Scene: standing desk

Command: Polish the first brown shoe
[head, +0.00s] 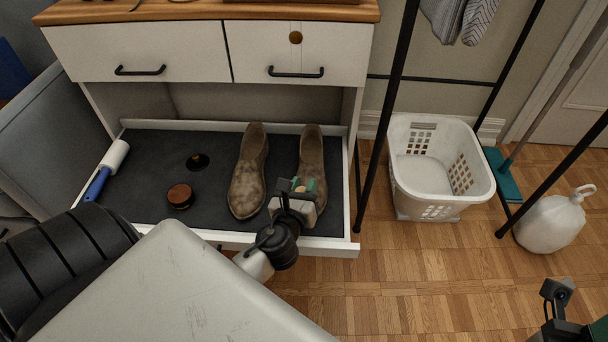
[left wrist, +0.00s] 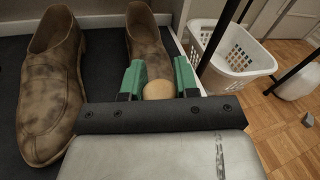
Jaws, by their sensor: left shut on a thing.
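Two brown shoes with dark, blotchy surfaces lie side by side in the open drawer: a left shoe (head: 249,172) and a right shoe (head: 312,150). The wrist view also shows the left shoe (left wrist: 50,85) and the right shoe (left wrist: 146,45). My left gripper (head: 302,186) is over the front of the right shoe and hides its toe. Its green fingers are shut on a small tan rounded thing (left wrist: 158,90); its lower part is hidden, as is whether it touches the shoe. Part of my right gripper (head: 598,332) shows at the bottom right corner; its jaws are mostly cut off.
The dark-lined drawer (head: 135,205) also holds a brown round tin (head: 180,196), a small dark round item (head: 197,162) and a blue-handled roller (head: 107,170). A black rack post (head: 376,120) stands close to the drawer's right side. A white basket (head: 440,165) and white jug (head: 552,223) are on the floor.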

